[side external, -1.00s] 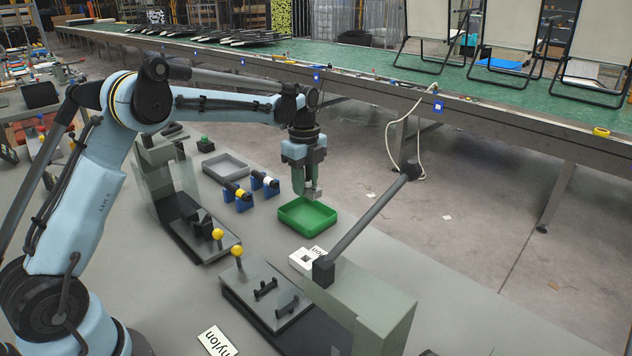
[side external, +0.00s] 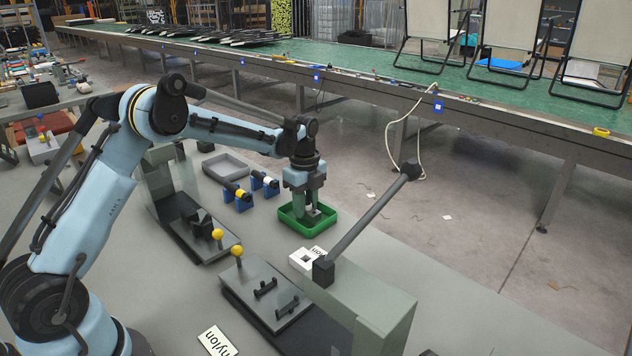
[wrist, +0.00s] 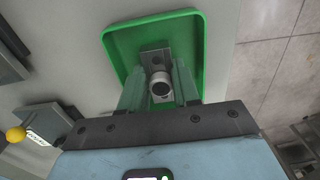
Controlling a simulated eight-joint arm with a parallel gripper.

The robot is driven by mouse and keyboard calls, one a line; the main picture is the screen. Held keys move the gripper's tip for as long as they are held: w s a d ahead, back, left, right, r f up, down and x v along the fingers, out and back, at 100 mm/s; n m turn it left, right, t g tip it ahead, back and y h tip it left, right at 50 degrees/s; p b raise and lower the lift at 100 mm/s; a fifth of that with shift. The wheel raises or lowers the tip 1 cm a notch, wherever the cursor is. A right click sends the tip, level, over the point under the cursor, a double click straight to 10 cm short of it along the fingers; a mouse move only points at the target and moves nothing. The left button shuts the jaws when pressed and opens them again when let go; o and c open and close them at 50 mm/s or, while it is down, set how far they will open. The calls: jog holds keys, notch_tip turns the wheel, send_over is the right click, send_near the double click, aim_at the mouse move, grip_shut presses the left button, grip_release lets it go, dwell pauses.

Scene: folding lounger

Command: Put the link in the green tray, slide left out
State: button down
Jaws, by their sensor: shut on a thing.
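The green tray (side external: 322,224) stands on the grey bench, and it fills the upper middle of the wrist view (wrist: 196,22). My gripper (side external: 308,208) points straight down into the tray, its fingers inside the rim. In the wrist view my gripper (wrist: 160,92) is shut on the link (wrist: 158,58), a grey metal piece with a flat plate and a round end. The link's plate is over the tray floor; I cannot tell whether it touches it. In the side view the link (side external: 318,211) shows only as a small grey patch by the fingertips.
A second slide with a yellow knob (side external: 237,251) is nearer the camera. A grey bar (side external: 365,225) slopes up right of the tray. A white block (side external: 303,258), a grey tray (side external: 226,166) and blue stands (side external: 238,200) are close by.

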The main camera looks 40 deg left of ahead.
jog(key=shift+f, duration=0.6)
dwell(0.3)
jog(key=c, duration=0.7)
grip_release()
jog(key=shift+c, duration=0.2)
notch_tip(320, 180, up, 11)
jog(key=shift+r, duration=0.2)
jog(key=s+d+r+n+t, duration=0.2)
jog(key=s+d+r+n, duration=0.1)
jog(key=s+n, duration=0.25)
jog(key=s+d+r+n+t, duration=0.2)
jog(key=s+d+r+n, duration=0.15)
jog(key=s, duration=0.25)
jog(key=s+d+f+n+t, duration=0.3)
jog(key=s+f+n, duration=0.1)
jog(key=s+n, duration=0.5)
jog(key=shift+s+f, duration=0.35)
jog(key=shift+s, duration=0.2)
